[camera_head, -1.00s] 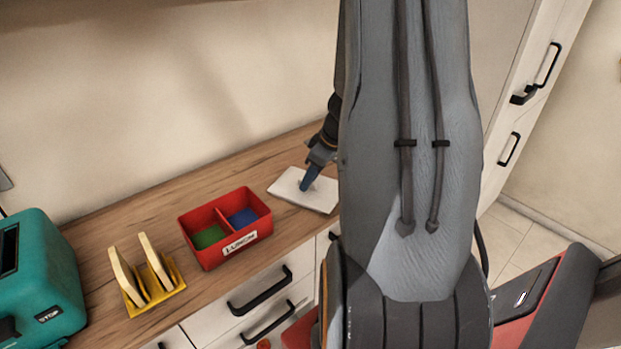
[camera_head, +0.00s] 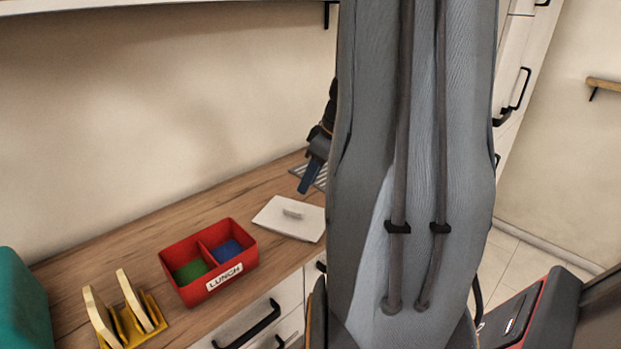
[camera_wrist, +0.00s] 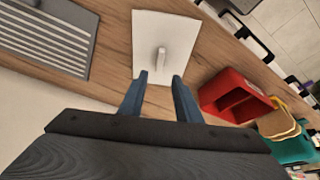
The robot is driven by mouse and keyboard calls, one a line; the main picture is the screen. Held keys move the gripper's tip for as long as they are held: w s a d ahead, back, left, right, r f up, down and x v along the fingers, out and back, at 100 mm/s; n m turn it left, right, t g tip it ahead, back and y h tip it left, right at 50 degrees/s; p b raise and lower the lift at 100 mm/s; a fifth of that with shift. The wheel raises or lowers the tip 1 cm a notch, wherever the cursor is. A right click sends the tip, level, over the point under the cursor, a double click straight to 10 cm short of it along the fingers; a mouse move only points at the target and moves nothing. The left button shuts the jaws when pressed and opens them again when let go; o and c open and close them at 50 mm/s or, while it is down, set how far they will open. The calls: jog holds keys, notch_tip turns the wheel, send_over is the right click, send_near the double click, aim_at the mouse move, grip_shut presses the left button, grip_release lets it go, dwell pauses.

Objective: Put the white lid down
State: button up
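The white lid (camera_head: 291,218) lies flat on the wooden counter, just right of the red lunch box (camera_head: 211,262). It has a small raised handle and also shows in the wrist view (camera_wrist: 172,36). My gripper (camera_head: 308,178) is above and behind the lid, clear of it, and partly hidden by my arm. In the wrist view my gripper's two blue fingers (camera_wrist: 160,92) are spread apart with nothing between them. The lunch box is open, with a green compartment and a blue compartment.
A grey ribbed mat (camera_wrist: 45,38) lies on the counter beyond the lid. A yellow rack (camera_head: 133,322) with bread slices stands left of the lunch box. A teal toaster (camera_head: 20,305) is at the far left. Drawers with black handles are below the counter.

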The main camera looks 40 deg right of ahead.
jog(key=s+a+f+m+g, duration=0.1)
jog(key=s+a+m, duration=0.1)
jog(key=a, duration=1.2)
jog(key=s+a+f+m+g+h, duration=0.1)
jog(key=s+a, duration=0.3)
jog(key=a, duration=1)
jog(key=shift+f+m+g+h, duration=0.35)
jog(key=shift+f+m, duration=0.2)
jog(key=shift+m, duration=0.25)
